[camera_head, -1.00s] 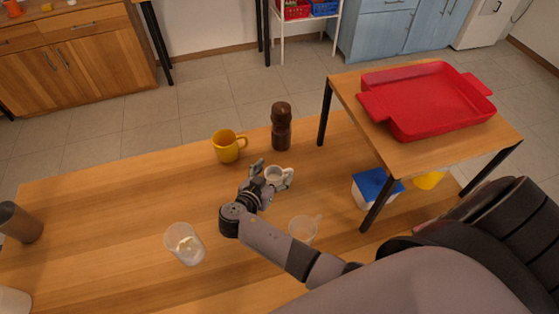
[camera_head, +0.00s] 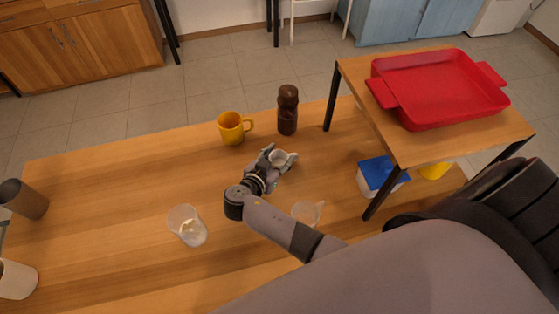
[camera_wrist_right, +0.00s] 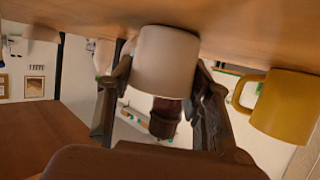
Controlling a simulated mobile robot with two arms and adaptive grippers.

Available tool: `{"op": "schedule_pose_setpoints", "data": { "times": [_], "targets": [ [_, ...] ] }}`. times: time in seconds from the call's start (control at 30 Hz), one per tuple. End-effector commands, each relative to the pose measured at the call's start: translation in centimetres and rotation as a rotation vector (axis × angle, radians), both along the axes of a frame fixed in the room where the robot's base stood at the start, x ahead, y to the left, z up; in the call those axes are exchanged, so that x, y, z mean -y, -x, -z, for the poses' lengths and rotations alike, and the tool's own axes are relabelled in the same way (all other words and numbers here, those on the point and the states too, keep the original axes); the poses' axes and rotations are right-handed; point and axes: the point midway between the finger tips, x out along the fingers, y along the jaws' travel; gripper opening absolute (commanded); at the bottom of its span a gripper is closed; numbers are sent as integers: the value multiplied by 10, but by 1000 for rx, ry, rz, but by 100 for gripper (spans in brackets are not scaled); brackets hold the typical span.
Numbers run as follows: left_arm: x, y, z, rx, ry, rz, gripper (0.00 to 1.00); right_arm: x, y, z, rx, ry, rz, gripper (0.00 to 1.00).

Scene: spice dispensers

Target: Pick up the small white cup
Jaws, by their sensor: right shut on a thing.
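The small white cup (camera_head: 278,157) is between the fingers of my right gripper (camera_head: 275,161) in the head view, near the middle of the wooden table. In the right wrist view the same cup (camera_wrist_right: 165,58) fills the space between the two dark fingers of my right gripper (camera_wrist_right: 163,80). The gripper is shut on the cup, with a finger on each side. Whether the cup is clear of the table is hard to tell. My left gripper does not show.
A yellow mug (camera_head: 231,128) and a dark brown grinder (camera_head: 287,110) stand behind the cup. Clear containers (camera_head: 188,226) (camera_head: 306,212) stand nearer. A raised shelf with a red tray (camera_head: 440,90) is at the right, a blue-lidded box (camera_head: 380,175) below it. The left table middle is free.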

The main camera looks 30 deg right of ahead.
Motion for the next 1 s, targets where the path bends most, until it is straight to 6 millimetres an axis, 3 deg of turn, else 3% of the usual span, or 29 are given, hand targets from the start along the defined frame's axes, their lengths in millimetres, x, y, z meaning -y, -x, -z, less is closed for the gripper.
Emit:
{"op": "schedule_pose_setpoints", "data": {
  "times": [0.1, 0.33, 0.67, 0.87, 1.0],
  "targets": [
    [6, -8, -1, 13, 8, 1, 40, 0, 0, 0, 1, 1, 0, 28],
    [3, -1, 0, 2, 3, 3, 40, 0, 0, 0, 1, 1, 0, 13],
    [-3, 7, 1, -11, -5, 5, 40, 0, -1, -3, 2, 0, 0, 12],
    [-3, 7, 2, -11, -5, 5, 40, 0, 0, -20, 4, -2, 2, 12],
    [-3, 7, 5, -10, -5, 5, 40, -1, -1, -49, 8, -5, 2, 12]
  ]
}}
